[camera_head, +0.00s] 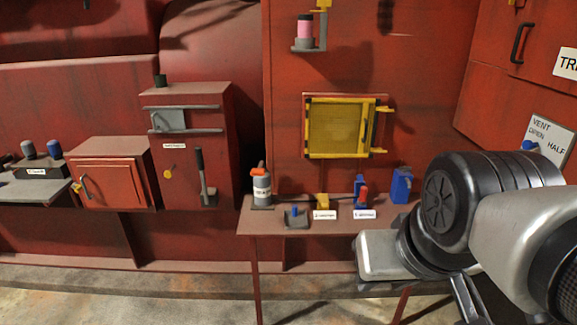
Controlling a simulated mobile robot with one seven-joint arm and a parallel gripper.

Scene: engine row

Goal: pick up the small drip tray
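The clearest candidate for the small drip tray is a small flat grey tray (296,224) on the red bench at centre. A small blue upright piece stands on it or at it; I cannot tell whether the two are joined. My arm comes in from the lower right, with a pale grey block at its left end, in front of the bench's right part. My gripper's fingers are not clearly shown, so I cannot tell whether they are open or shut. The arm is well to the right of the tray, and nothing of it touches the tray.
A grey bottle with an orange top (262,188) stands just left of the tray. A yellow piece (322,202) and blue pieces (361,190) stand to its right behind labels. A yellow-framed hatch (338,128) is on the wall above. A red cabinet (190,135) stands left of the bench.

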